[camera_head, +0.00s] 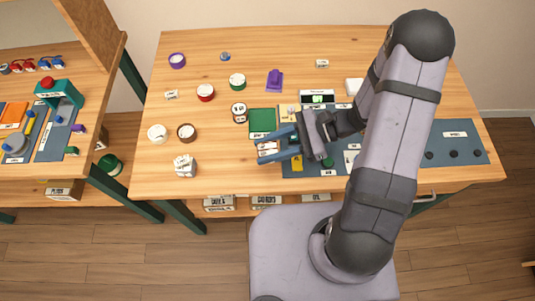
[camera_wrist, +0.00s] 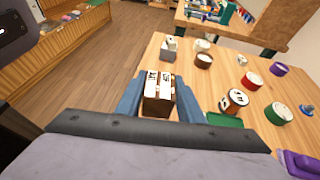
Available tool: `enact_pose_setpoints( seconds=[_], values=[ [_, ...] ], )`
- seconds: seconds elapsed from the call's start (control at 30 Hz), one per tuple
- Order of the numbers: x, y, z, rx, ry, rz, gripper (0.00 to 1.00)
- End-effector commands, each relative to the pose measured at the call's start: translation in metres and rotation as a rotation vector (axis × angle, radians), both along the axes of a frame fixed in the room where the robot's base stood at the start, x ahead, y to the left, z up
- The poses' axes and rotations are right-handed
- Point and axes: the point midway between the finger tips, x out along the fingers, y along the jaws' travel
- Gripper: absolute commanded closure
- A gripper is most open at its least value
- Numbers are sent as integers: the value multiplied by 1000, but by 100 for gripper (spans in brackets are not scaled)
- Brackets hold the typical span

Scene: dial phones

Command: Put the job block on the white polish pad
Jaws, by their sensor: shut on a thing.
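My gripper (camera_head: 268,149) is shut on a small brown block with white labels on it, which I take for the job block (camera_head: 268,146). The wrist view shows this block (camera_wrist: 158,90) between the two blue fingers, with its labelled top showing. In the head view the held block is just below the green pad (camera_head: 262,121); its exact height is unclear. A plain white square (camera_head: 354,86) lies to the upper right, partly beside my arm. It may be the white polish pad, but I cannot read a label on it.
Several round tins stand on the left of the table, among them a red one (camera_head: 205,92) and a brown one (camera_head: 186,132). A white-topped block (camera_head: 185,166) stands at the front left. A purple object (camera_head: 274,80) stands behind the green pad. My arm hides part of the table's right side.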

Motion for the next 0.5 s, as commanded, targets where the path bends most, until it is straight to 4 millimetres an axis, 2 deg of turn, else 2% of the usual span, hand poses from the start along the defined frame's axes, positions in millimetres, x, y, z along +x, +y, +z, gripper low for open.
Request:
enact_pose_setpoints(
  seconds=[0.2, 0.5],
  values=[
    [0, 0, 21, 0, -1, 2, 89],
    [-1, 0, 29, 0, 1, 1, 89]
  ],
)
